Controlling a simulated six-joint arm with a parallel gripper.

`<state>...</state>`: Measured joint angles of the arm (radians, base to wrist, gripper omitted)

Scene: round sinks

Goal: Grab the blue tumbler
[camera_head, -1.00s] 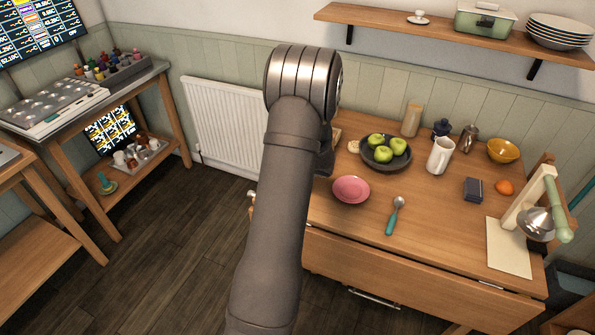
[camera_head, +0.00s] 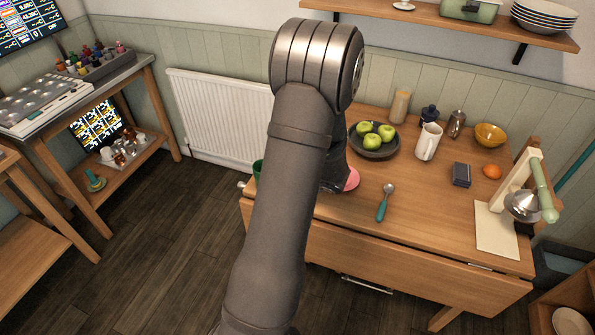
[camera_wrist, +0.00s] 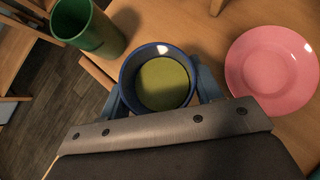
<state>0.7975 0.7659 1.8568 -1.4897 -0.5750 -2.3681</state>
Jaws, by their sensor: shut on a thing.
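The blue tumbler (camera_wrist: 150,54) shows in the wrist view from above, with a blue rim and a yellow-green inside. My gripper (camera_wrist: 160,88) has one blue-grey finger on each side of it and is shut on it. Whether the tumbler touches the table or is lifted I cannot tell. In the head view my arm hides both the gripper and the blue tumbler.
A green tumbler (camera_wrist: 92,32) stands left of the blue one, partly visible in the head view (camera_head: 257,170). A pink plate (camera_wrist: 270,70) lies close on the right. A dark bowl of green apples (camera_head: 374,153) and a spoon (camera_head: 384,203) are on the table (camera_head: 430,225).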

